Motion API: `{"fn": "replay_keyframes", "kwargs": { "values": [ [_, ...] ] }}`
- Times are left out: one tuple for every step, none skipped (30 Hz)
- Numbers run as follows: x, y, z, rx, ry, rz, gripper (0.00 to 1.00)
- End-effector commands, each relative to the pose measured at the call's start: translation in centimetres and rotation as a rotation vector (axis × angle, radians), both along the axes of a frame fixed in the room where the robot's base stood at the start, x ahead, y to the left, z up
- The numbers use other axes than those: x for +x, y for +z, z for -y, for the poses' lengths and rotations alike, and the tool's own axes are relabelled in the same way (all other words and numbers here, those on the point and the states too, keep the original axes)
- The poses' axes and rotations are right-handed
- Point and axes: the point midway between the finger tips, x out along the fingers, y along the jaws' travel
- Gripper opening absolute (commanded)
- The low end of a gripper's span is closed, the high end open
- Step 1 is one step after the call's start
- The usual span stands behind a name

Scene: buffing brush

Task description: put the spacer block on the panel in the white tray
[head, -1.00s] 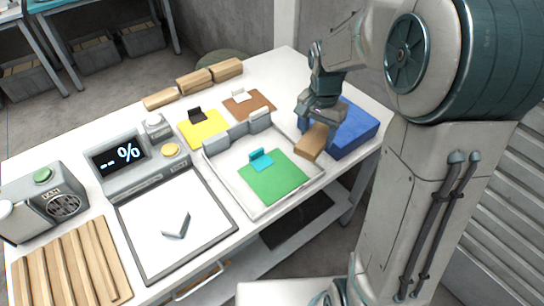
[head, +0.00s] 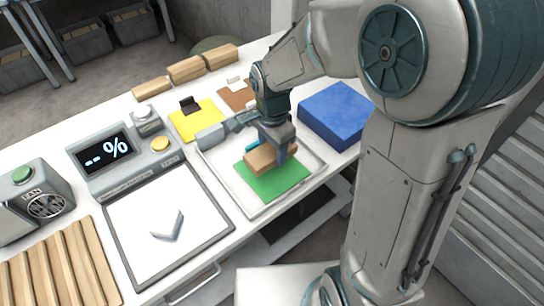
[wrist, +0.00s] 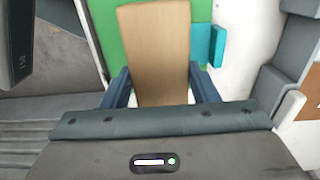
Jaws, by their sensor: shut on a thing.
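The spacer block, a tan wooden block (head: 259,158), is held in my gripper (head: 277,150), which is shut on it. The block is over the green panel (head: 285,182) in the white tray (head: 262,210). Whether it touches the panel or hangs just above it, I cannot tell. In the wrist view the block (wrist: 153,50) sits between both fingers, with the green panel (wrist: 112,30) and its teal clip (wrist: 207,45) beside it. In the head view my gripper and the block hide most of the clip.
A blue box (head: 337,115) stands right of the tray. A scale with a white plate (head: 150,205) is at left. Yellow (head: 197,122) and brown (head: 236,96) panels lie behind the tray. Grey blocks (head: 211,138) stand at the tray's back edge. Several wooden blocks (head: 187,69) line the table's back.

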Motion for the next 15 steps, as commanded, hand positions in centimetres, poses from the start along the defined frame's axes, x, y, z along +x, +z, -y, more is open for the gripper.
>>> {"fn": "replay_keyframes", "kwargs": {
  "values": [
    [-0.1,-0.3,-0.2,-0.001,0.000,-0.001,0.30],
    [-0.1,-0.5,-0.2,-0.001,0.000,-0.003,0.30],
    [-0.1,-1.1,-0.2,-0.001,-0.001,-0.003,0.30],
    [-0.2,-1.6,-0.2,-0.001,0.000,-0.004,0.30],
    [-0.2,-2.1,-0.2,-0.001,0.000,-0.005,0.30],
    [-0.1,-2.7,-0.2,-0.001,0.001,-0.004,0.30],
    [-0.1,-3.1,-0.2,-0.001,0.002,-0.004,0.30],
    [-0.1,-3.4,-0.2,-0.001,0.002,-0.003,0.30],
    [-0.1,-3.8,-0.2,-0.001,0.002,-0.003,0.30],
    [-0.1,-4.0,-0.2,0.000,0.002,-0.002,0.30],
    [-0.1,-4.1,-0.2,-0.001,0.002,-0.001,0.30],
    [-0.1,-4.1,-0.2,0.000,0.002,0.000,0.30],
    [-0.1,-4.1,-0.2,0.001,0.002,0.001,0.30],
    [-0.1,-4.1,-0.2,0.001,0.002,0.001,0.30],
    [-0.1,-4.1,-0.2,0.001,0.002,0.001,0.30]
  ]
}}
